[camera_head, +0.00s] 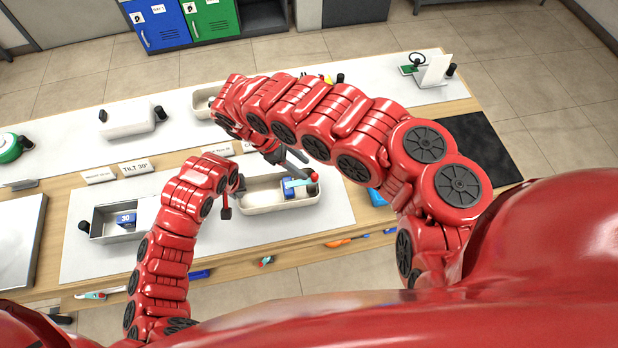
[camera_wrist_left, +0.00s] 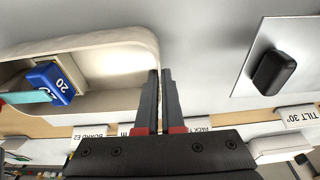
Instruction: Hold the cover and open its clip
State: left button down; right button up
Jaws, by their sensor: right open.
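I cannot pick out a cover with a clip for certain. A cream, round-cornered bin (camera_head: 262,208) stands at the table's middle; it also shows in the left wrist view (camera_wrist_left: 110,42). In it are a blue block marked 20 (camera_wrist_left: 52,83) and a teal bar (camera_head: 297,183). My left gripper (camera_head: 226,212) is at the bin's left end. Its two fingers (camera_wrist_left: 160,72) are close together beside the bin's wall; whether they touch it is unclear. My right gripper (camera_head: 293,163) is open above the bin, over the blue block, partly hidden by its arm.
A grey bin (camera_head: 100,228) with a blue block marked 30 (camera_head: 125,219) stands left. A label reading TILT 30° (camera_head: 136,167) stands behind it. A white box (camera_head: 126,122) stands further back. A black mat (camera_head: 474,148) lies right. The front edge holds small tools.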

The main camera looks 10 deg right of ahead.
aim_at(312, 175)
jog(key=x, duration=0.5)
grip_shut()
